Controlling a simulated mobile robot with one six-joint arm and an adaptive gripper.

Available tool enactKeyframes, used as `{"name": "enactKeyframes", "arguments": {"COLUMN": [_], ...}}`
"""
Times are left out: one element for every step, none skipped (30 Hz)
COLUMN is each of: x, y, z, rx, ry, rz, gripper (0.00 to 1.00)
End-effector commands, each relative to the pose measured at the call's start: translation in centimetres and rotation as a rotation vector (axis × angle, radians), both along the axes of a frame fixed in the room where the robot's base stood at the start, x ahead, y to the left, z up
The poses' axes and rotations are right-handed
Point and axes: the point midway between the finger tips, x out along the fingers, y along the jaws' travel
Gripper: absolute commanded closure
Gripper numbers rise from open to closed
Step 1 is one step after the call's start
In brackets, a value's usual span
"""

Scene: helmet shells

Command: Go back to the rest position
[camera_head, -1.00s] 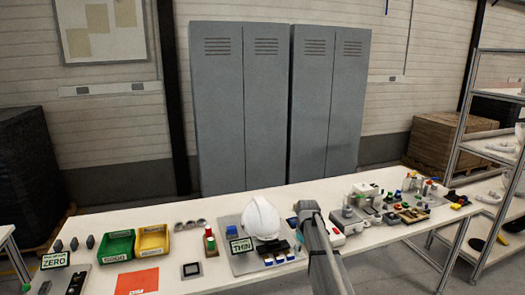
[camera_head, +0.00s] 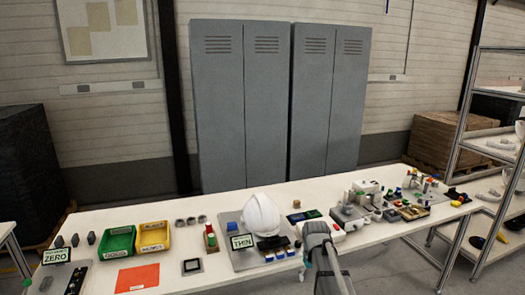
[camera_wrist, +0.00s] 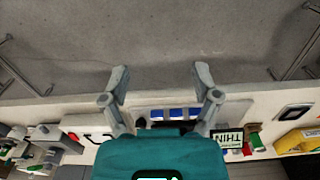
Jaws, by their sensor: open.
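My gripper shows in the wrist view (camera_wrist: 161,78) with its two fingers spread wide and nothing between them. The fingertips lie over grey floor beyond the table's front edge. In the head view, my arm is bent at the front edge of the table, right of the white helmet shell (camera_head: 262,215), and my fingers cannot be made out clearly there. The helmet shell rests on a grey board (camera_head: 246,262), apart from my arm. A THIN sign (camera_head: 241,242) stands at its front left; it appears upside down in the wrist view (camera_wrist: 227,138).
The long white table (camera_head: 215,280) holds a green bin (camera_head: 117,243), a yellow bin (camera_head: 153,237), an orange sheet (camera_head: 138,278) and a ZERO sign (camera_head: 57,256). Small blue blocks (camera_wrist: 180,113) sit near the front edge. A metal rack (camera_head: 462,150) stands right. Lockers (camera_head: 270,100) stand behind.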

Motion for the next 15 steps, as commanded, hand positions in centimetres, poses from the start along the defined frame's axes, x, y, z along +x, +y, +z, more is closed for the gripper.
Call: {"name": "enactKeyframes", "arguments": {"x": [-3.1, -4.4, -6.0, -7.2, -8.4, -9.8, -10.9, -11.8, -12.9, -13.7, -14.4, -15.1, -15.6, -16.0, -16.3], "y": [-0.1, -0.1, -0.2, -0.2, -0.3, -0.3, -0.3, -0.4, -0.4, -0.4, -0.4, -0.4, -0.4, -0.4, -0.4], "z": [-0.4, -0.6, -0.7, -0.9, -1.0, -1.1, -1.2, -1.3, -1.4, -1.5, -1.6, -1.6, -1.7, -1.7, -1.7], "rx": [0.0, 0.0, 0.0, 0.0, 0.0, 0.0, 0.0, 0.0, 0.0, 0.0, 0.0, 0.0, 0.0, 0.0, 0.0], "ry": [0.0, 0.0, 0.0, 0.0, 0.0, 0.0, 0.0, 0.0, 0.0, 0.0, 0.0, 0.0, 0.0, 0.0, 0.0], "rz": [-0.029, -0.047, -0.074, -0.094, -0.112, -0.137, -0.155, -0.171, -0.192, -0.205, -0.218, -0.232, -0.241, -0.25, -0.257], "gripper": [0.21, 0.21, 0.21, 0.21, 0.21, 0.21, 0.21, 0.21, 0.21, 0.21, 0.21, 0.21, 0.21, 0.21, 0.21]}}
